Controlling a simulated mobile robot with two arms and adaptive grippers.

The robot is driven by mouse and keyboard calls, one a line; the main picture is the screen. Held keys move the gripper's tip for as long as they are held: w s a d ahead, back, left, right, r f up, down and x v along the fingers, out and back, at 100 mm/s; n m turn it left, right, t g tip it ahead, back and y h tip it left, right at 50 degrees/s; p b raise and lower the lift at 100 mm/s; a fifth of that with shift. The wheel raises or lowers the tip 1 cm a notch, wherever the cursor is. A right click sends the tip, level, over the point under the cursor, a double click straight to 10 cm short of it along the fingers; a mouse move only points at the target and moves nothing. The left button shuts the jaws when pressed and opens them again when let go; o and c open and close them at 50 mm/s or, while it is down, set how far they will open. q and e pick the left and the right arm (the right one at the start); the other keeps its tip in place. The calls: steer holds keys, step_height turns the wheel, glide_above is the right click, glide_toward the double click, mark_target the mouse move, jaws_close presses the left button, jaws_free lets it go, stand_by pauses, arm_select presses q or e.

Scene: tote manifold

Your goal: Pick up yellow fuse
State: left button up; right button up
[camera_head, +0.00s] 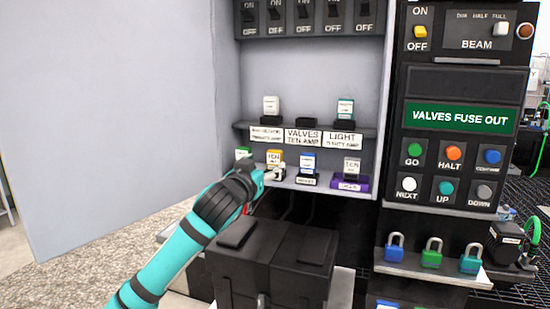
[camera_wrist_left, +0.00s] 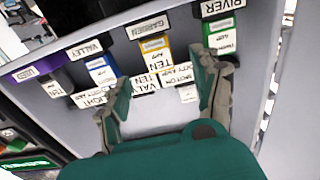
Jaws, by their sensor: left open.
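The yellow fuse (camera_head: 274,157), a small block with a white label, stands upright on the lower shelf of the cabinet. In the left wrist view the yellow fuse (camera_wrist_left: 153,48) is in its holder behind the GARDEN label, between the lines of the two fingers and beyond their tips. My left gripper (camera_head: 262,177) is at the shelf's front edge, just in front of and below the yellow fuse. In the wrist view the left gripper (camera_wrist_left: 166,82) has its fingers spread with nothing held. My right gripper is not in view.
A green fuse (camera_head: 243,153) and a blue fuse (camera_head: 308,163) flank the yellow one closely. The upper shelf (camera_head: 240,128) is above, with an empty middle holder (camera_head: 306,122). The panel screen (camera_head: 459,118) reads VALVES FUSE OUT.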

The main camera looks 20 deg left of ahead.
mark_target(273, 160)
arm_select(q)
steer(key=w, duration=0.2)
steer(key=shift+w+p, duration=0.3)
steer(key=shift+w, duration=0.1)
steer(key=w+p, duration=0.1)
steer(key=w, duration=0.1)
steer(key=w+p, duration=0.1)
steer(key=w, duration=0.1)
steer(key=shift+w+d+f, duration=0.15)
steer(key=shift+w+d, duration=0.05)
steer(key=shift+w, duration=0.15)
steer(key=shift+w+f, duration=0.1)
steer(key=shift+w, duration=0.15)
steer(key=shift+c, duration=0.5)
steer(key=c, duration=1.2)
